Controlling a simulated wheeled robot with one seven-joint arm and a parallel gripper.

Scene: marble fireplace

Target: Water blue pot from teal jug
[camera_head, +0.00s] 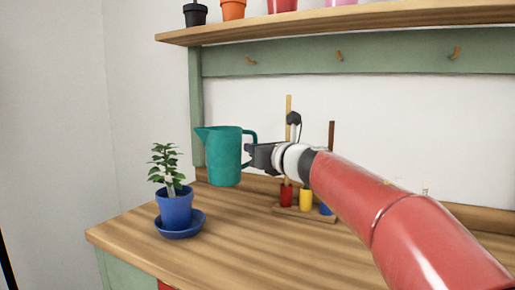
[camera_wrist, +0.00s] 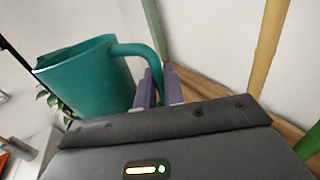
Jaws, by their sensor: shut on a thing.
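The teal jug (camera_head: 224,156) hangs upright above the bench, its spout pointing left and its handle to the right. My gripper (camera_head: 252,155) is shut on the jug's handle. In the wrist view my fingers (camera_wrist: 158,88) close on the handle, and the jug (camera_wrist: 92,82) fills the left side. The blue pot (camera_head: 175,207) holds a leafy green plant (camera_head: 165,163) and stands on a blue saucer (camera_head: 180,226) at the bench's left. The jug is to the right of the plant and higher than the pot.
The wooden bench top (camera_head: 235,247) is clear in front. Behind my arm, a small wooden rack (camera_head: 290,211) holds red, yellow and blue handled tools upright. A wooden shelf (camera_head: 330,22) with several pots runs above, over a green rail with hooks (camera_head: 339,56).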

